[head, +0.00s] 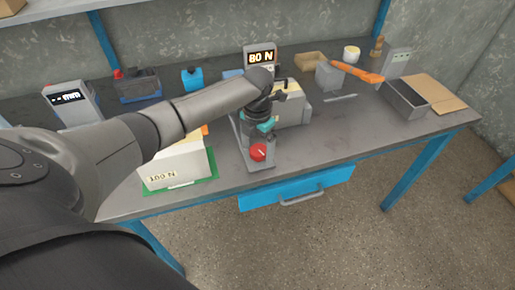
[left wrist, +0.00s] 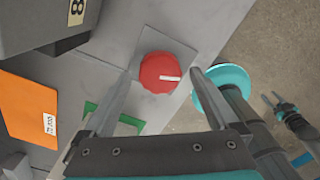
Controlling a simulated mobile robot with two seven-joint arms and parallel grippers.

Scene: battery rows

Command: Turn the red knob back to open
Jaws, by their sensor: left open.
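The red knob (head: 258,152) sits on the front end of a grey fixture (head: 262,166) near the table's front edge. In the left wrist view the round red knob (left wrist: 160,72) bears a white mark pointing to the right. My left gripper (head: 262,132) is above the knob in the head view. In the left wrist view its open fingers (left wrist: 163,74) stand on either side of the knob, with visible gaps; contact is not seen. What seems to be my right gripper (left wrist: 282,112) shows small at the right; its jaws are unclear.
Left of the fixture is a white block marked 180 N (head: 172,168) on a green mat. A grey device with an 80 N display (head: 262,57) stands behind. An open grey box (head: 403,98) and orange tool (head: 357,72) lie to the right. A blue drawer (head: 300,187) hangs below.

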